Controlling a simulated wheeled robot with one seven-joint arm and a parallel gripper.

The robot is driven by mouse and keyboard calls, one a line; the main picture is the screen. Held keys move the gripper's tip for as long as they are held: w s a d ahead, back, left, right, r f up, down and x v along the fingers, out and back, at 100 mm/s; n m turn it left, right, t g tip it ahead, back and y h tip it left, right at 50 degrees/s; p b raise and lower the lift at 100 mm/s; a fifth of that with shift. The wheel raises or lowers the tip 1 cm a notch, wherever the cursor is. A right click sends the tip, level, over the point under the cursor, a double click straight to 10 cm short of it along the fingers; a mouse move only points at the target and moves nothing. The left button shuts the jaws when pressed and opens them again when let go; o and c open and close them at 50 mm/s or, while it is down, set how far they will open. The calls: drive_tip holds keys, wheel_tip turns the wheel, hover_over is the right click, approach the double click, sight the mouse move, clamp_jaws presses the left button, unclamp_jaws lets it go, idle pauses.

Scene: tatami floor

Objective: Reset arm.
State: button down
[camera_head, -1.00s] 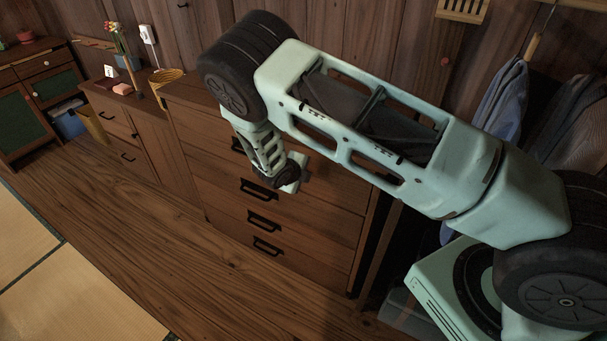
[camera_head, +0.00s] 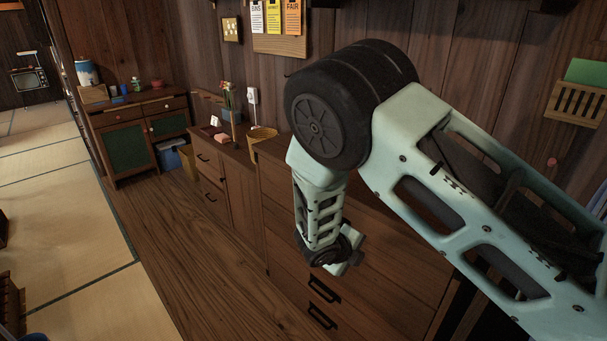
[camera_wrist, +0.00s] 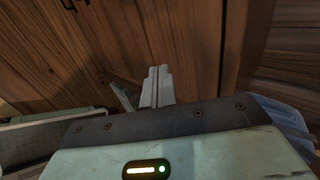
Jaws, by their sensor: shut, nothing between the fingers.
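My arm is pale green with black joints and fills the right side of the head view, bent at a large black elbow. My gripper (camera_wrist: 157,88) shows in the wrist view as two pale fingers pressed together, with nothing between them. In the head view, the end of the arm hangs down in front of the wooden drawer chest (camera_head: 390,265). The fingers themselves are hard to make out there. Wooden fronts with dark handles lie beyond the fingers in the wrist view.
A low cabinet (camera_head: 226,178) with a flower vase and a basket (camera_head: 262,133) stands left of the chest. A green-doored cabinet (camera_head: 140,135) is further back. A wooden rack (camera_head: 577,103) hangs on the wall at right.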

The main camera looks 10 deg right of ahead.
drive_tip(key=s+a+r+m+g+y, duration=0.1)
drive_tip(key=s+a+r+m+y, duration=0.1)
drive_tip(key=s+r+m, duration=0.5)
drive_tip(key=s+a+r+m+g+y, duration=0.2)
drive_tip(key=s+r+m, duration=0.5)
drive_tip(key=s+m, duration=0.7)
drive_tip(key=s+a+r+m+g+y, duration=0.2)
drive_tip(key=s+a+r+m+y, duration=0.2)
drive_tip(key=s+r+m, duration=0.4)
drive_tip(key=s+a+m, duration=0.1)
drive_tip(key=s+m, duration=0.1)
drive_tip(key=m, duration=0.3)
drive_tip(key=shift+s+m, duration=0.15)
drive_tip(key=shift+m, duration=0.25)
